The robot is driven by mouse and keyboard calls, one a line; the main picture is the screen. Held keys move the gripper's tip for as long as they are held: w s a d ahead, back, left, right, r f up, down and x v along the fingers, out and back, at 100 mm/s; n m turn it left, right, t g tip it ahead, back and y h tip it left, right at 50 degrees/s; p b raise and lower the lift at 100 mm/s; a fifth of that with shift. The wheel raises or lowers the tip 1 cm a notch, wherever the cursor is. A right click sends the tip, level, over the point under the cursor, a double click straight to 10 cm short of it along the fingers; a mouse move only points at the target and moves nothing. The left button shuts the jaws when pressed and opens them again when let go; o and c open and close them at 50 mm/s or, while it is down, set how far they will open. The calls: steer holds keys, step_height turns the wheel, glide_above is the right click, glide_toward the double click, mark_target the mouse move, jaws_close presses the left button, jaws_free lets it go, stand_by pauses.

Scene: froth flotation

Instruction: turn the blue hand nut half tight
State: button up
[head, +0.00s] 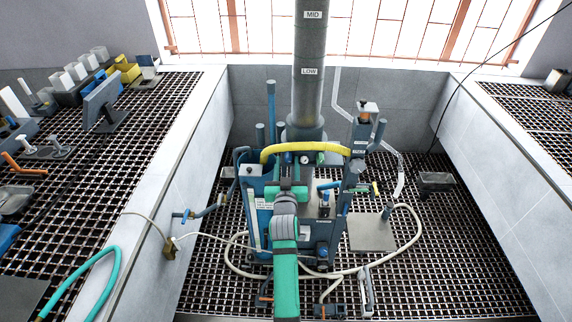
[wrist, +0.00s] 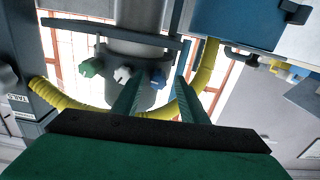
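The blue hand nut (wrist: 157,79) shows in the wrist view under the rim of a grey column (wrist: 141,38). A pale grey nut (wrist: 122,74) and a green nut (wrist: 92,67) sit to its left along the same rim. My gripper (wrist: 159,82) is open, its two teal fingers reaching up on either side of the blue nut in the picture. No finger clearly touches the nut; I cannot tell how deep the nut sits between them.
A yellow hose (head: 300,150) curves close around the column base; in the wrist view it passes behind the fingers. A blue tank (head: 254,170) and a post with a grey top (head: 362,140) flank the work area. A pale hose loops over the grating (head: 440,260).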

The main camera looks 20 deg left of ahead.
steer(key=v, duration=1)
steer(key=shift+s, duration=0.35)
